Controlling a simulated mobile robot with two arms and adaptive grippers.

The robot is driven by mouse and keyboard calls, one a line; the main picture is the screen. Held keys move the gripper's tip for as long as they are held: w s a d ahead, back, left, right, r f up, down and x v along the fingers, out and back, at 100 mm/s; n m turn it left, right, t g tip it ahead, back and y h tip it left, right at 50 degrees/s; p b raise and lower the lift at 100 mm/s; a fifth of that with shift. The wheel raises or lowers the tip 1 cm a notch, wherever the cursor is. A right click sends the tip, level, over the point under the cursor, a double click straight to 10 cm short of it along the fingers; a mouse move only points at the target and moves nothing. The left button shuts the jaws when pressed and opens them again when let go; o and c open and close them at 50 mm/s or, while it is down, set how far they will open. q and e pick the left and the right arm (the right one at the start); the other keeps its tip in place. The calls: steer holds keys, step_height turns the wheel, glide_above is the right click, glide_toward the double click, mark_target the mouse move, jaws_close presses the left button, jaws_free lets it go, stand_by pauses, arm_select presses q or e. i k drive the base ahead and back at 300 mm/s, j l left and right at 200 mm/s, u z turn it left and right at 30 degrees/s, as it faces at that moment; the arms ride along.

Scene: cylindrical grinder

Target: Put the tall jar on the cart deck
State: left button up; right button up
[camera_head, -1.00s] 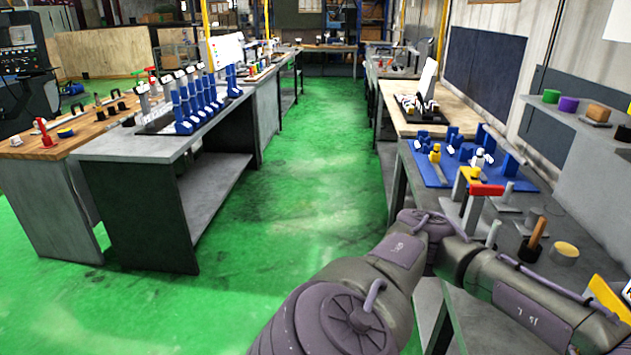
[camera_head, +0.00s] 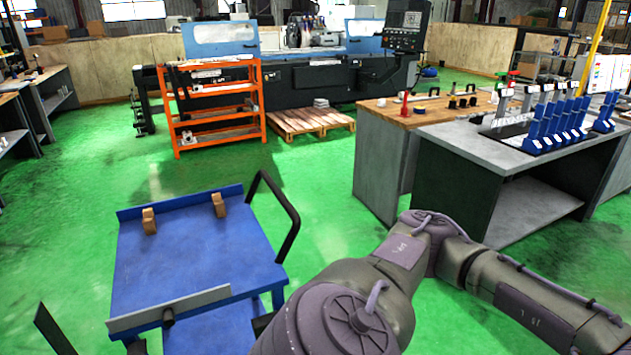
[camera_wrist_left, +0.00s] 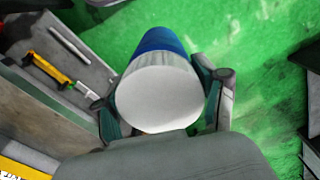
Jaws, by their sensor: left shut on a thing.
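The cart deck (camera_head: 195,262) is a blue flat top at lower left in the head view, with a black handle (camera_head: 283,205) on its right side. Two small brown blocks (camera_head: 150,221) stand near its far edge and a grey bar (camera_head: 170,311) crosses its near edge. In the left wrist view my left gripper (camera_wrist_left: 162,95) is shut on the tall jar (camera_wrist_left: 158,98), which has a pale round end towards the camera and a blue far part (camera_wrist_left: 160,42). The jar is held over the floor and is out of the head view. My right gripper is out of frame.
An orange shelf rack (camera_head: 212,108) and a wooden pallet (camera_head: 304,120) stand beyond the cart. Workbenches (camera_head: 510,150) with blue stands are at right. Green floor lies open between cart and benches. In the wrist view, a grey surface with a yellow tool (camera_wrist_left: 52,70) lies at left.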

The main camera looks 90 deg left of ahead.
mark_target(205, 264)
steer(key=k+j+u, duration=0.3)
steer(key=u, duration=0.2)
steer(key=k+j+u, duration=0.3)
steer(key=j+u, duration=0.15)
steer(key=k+j+u, duration=0.15)
steer(key=j+u, duration=0.35)
steer(key=j, duration=0.3)
steer(key=k+j, duration=0.15)
steer(key=j, duration=0.1)
